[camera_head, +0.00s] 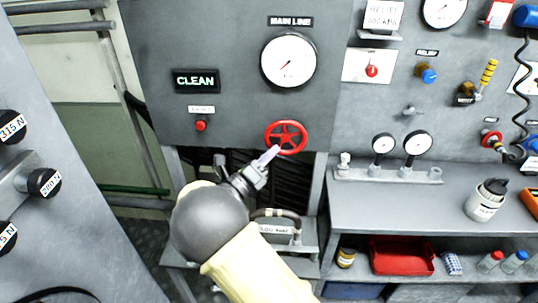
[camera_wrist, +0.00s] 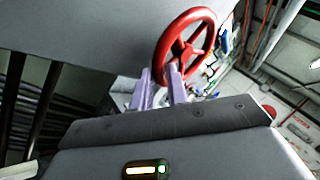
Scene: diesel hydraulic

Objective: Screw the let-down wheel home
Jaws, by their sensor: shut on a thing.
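The let-down wheel is a red spoked handwheel (camera_head: 287,135) on the grey panel, below the main line gauge. It also shows in the wrist view (camera_wrist: 188,47), above my fingers. My gripper (camera_head: 273,153) reaches it from below left, and its pale fingers meet the lower left of the rim. In the wrist view the two lilac fingers (camera_wrist: 161,76) stand on either side of the rim's lower part, shut on it. The wheel's stem is hidden behind the wheel.
A workbench (camera_head: 400,205) with two small gauges stands to the right. A grey cabinet with labelled black knobs (camera_head: 45,182) stands at the left.

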